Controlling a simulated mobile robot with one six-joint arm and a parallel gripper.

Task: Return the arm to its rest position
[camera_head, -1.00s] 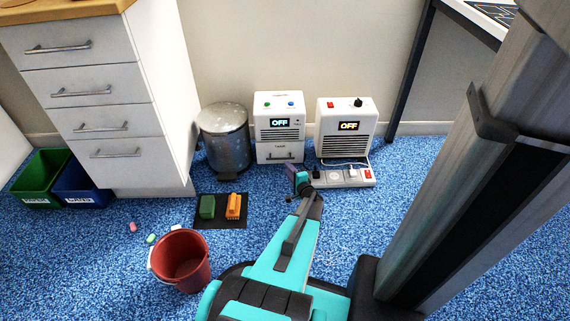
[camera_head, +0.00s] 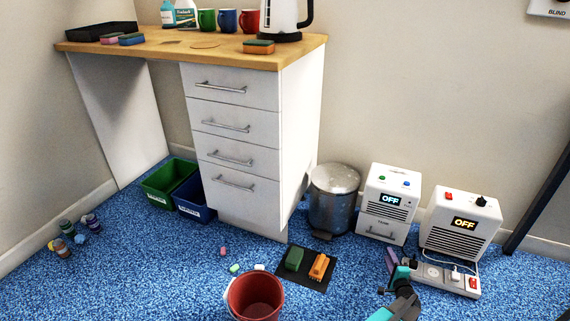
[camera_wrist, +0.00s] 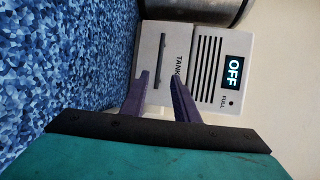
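My arm (camera_head: 398,305) is teal and enters the head view at the bottom right, mostly cut off by the frame edge. My gripper (camera_head: 392,264) is low over the blue floor, near the white box with a drawer marked "TANK" (camera_head: 388,203) and left of the power strip (camera_head: 432,272). In the wrist view, the two purple fingers of my gripper (camera_wrist: 161,88) stand apart with nothing between them. The tank box (camera_wrist: 160,65) is ahead of them, its display reading OFF.
A red bucket (camera_head: 254,298) stands left of my arm. A black mat (camera_head: 306,270) holds a green and an orange block. A metal bin (camera_head: 334,200), a white heater-like box (camera_head: 459,223) and a drawer unit (camera_head: 235,150) line the wall.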

